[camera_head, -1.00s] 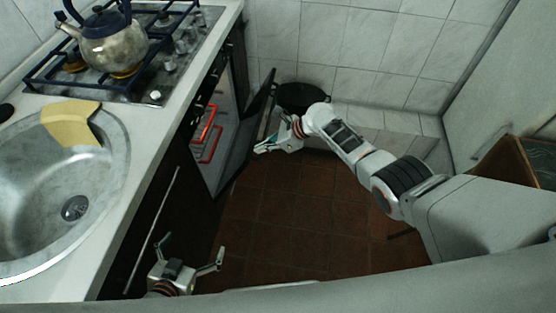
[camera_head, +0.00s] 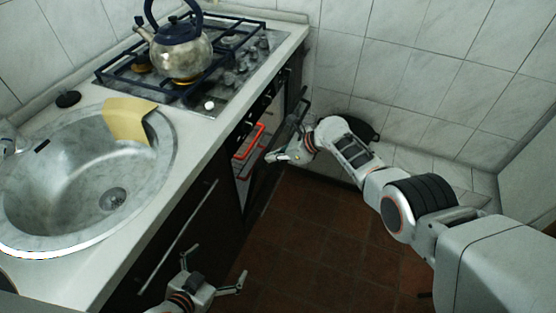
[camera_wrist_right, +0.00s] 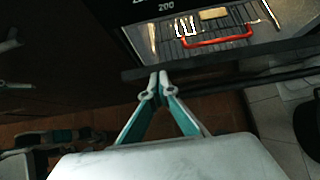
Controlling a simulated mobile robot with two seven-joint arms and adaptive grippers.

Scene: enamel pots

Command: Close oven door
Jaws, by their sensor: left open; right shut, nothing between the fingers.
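The oven door (camera_head: 258,186) is dark and stands partly open below the hob. The oven's inside shows in the gap, with a rack and a red-handled piece (camera_head: 250,141). My right gripper (camera_head: 270,157) is shut and empty beside the door. In the right wrist view its fingertips (camera_wrist_right: 158,75) meet at a long dark bar, apparently the door's edge (camera_wrist_right: 220,64); whether they touch it is unclear. The red handle (camera_wrist_right: 220,40) shows beyond that edge. My left gripper (camera_head: 216,270) is open and empty, low in front of the cabinet.
A kettle (camera_head: 181,55) stands on the hob (camera_head: 225,95). The sink (camera_head: 70,180) holds a yellow cloth (camera_head: 127,121) on its rim. A dark pan (camera_head: 362,130) sits behind my right arm. The brown floor (camera_head: 320,230) is open.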

